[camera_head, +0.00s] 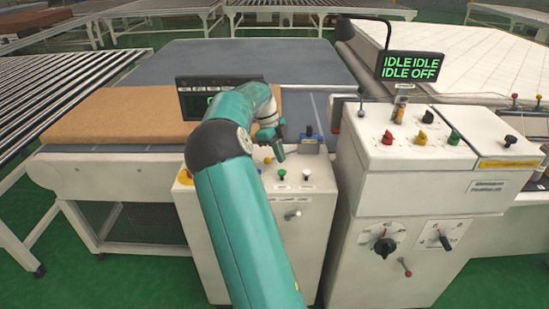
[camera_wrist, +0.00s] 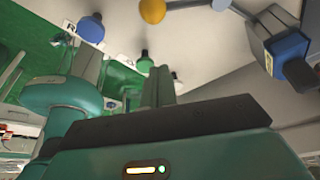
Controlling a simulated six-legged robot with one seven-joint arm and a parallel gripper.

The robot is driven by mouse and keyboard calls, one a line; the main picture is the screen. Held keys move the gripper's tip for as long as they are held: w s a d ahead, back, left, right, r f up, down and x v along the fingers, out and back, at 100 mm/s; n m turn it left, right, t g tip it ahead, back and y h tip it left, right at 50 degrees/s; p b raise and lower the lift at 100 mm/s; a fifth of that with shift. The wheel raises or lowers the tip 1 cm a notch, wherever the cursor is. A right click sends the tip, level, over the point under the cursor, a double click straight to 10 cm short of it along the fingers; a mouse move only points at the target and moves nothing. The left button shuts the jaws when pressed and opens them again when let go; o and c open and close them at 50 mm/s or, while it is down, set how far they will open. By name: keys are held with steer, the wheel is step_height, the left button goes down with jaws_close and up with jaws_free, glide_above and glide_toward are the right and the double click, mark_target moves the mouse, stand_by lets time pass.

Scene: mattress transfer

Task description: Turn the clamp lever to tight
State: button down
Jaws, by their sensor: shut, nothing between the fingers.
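My gripper (camera_head: 278,150) is shut and empty, pointing down over the top panel of the left cabinet (camera_head: 305,205), at the end of my teal arm. In the wrist view its grey fingers are only partly clear. I cannot tell which control is the clamp lever, as the labels are too small. A blue block with a black knob (camera_head: 309,146) is right of my gripper; a similar blue block (camera_wrist: 285,45) shows upper right in the wrist view. A lever with a pale handle (camera_head: 293,214) is on that cabinet's front. A black-handled lever (camera_head: 444,241) is on the right cabinet's front.
A green knob (camera_head: 281,172) and a white knob (camera_head: 307,174) stand near my gripper. A brown mattress (camera_head: 130,116) lies left.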

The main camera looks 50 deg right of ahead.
steer(key=v, duration=0.8)
steer(key=shift+w+d, duration=0.25)
steer(key=shift+d, duration=0.1)
steer(key=shift+r, duration=0.2)
